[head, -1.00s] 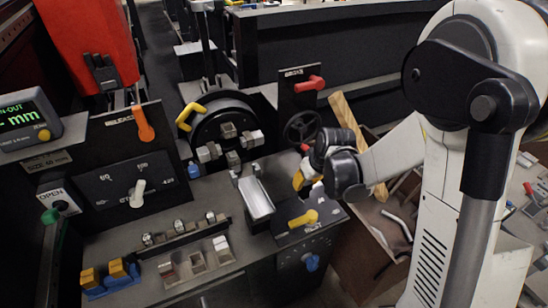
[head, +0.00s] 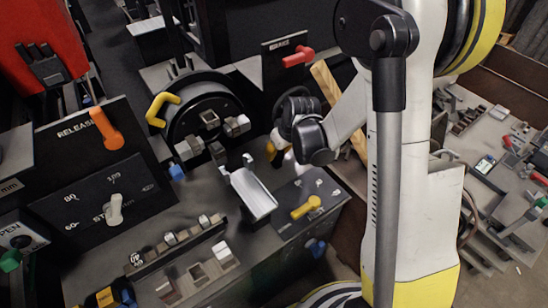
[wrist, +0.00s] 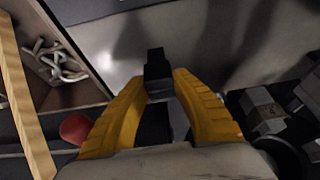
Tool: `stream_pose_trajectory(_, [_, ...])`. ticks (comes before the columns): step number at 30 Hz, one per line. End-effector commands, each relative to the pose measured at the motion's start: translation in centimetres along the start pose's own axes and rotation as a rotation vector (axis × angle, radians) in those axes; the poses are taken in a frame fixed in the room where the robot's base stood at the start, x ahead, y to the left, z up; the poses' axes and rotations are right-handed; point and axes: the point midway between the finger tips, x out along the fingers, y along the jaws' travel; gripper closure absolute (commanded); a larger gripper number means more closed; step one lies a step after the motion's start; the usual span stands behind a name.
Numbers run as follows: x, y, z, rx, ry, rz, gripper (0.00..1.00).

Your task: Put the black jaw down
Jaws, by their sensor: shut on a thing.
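My gripper (wrist: 158,85) has yellow fingers and is shut on a small black jaw (wrist: 157,68), seen between the fingertips in the wrist view. Behind the jaw in that view is a blurred grey surface; I cannot tell the gap to it. In the head view my gripper (head: 273,152) is partly hidden by my own wrist. It is right of the round black chuck (head: 182,112) and behind the silver tray (head: 252,194). The held jaw is not clearly visible there.
Grey jaws (head: 237,126) sit on the chuck. A yellow lever (head: 306,207) is right of the tray. A rack of small blocks (head: 180,238) lies at the front. A red-handled brake lever (head: 298,57) and a wooden bar (head: 330,88) stand behind. A box of metal hooks (wrist: 62,62) is at left in the wrist view.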

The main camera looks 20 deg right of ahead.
Motion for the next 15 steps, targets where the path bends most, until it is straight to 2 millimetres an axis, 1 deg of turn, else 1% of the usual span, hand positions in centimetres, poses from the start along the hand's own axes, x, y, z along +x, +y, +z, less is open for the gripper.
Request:
stream_pose_trajectory(1, [1.26, 0.07, 0.77, 0.000, 0.000, 0.000, 1.00])
stream_pose_trajectory(2, [1.49, 0.09, 0.96, 0.000, 0.000, 0.000, 1.00])
stream_pose_trajectory(9, [1.30, 0.11, 0.99, 0.000, 0.000, -0.001, 1.00])
stream_pose_trajectory(13, [1.55, 0.11, 1.08, 0.000, 0.000, -0.001, 1.00])
stream_pose_trajectory(14, [1.60, 0.11, 1.11, 0.000, 0.000, -0.001, 0.67])
stream_pose_trajectory(15, [1.57, 0.11, 1.10, 0.000, 0.000, -0.001, 0.55])
